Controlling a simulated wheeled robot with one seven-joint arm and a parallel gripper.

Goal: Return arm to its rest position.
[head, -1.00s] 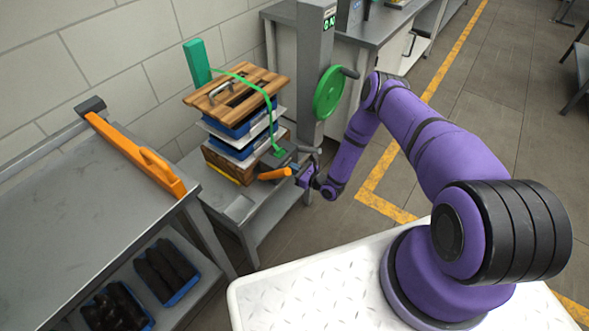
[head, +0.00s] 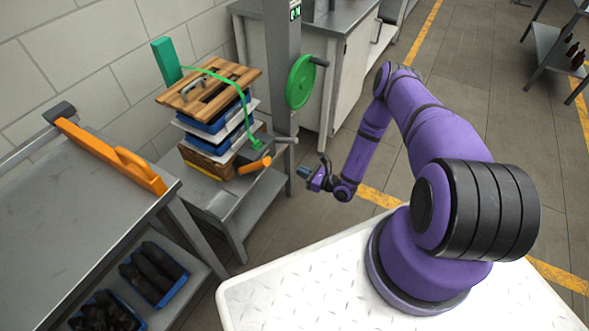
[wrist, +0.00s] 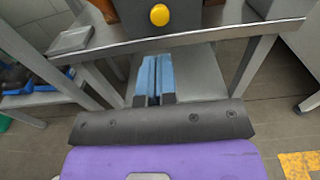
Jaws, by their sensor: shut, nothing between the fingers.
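My arm (head: 430,130) is purple with black bands and stands on my white base. It is bent, with the forearm hanging down to my gripper (head: 303,172), which is in the air to the right of the small bench. In the wrist view my gripper (wrist: 154,80) has its two blue fingers side by side, shut and empty. They point at the bench's lower shelf, below its front edge.
The small grey bench (head: 218,205) carries a strapped stack with a wooden top (head: 212,86) and an orange-handled tool (head: 254,165). A green handwheel (head: 300,82) is on a grey post. A table with an orange bar (head: 110,155) stands left. Open floor lies to the right.

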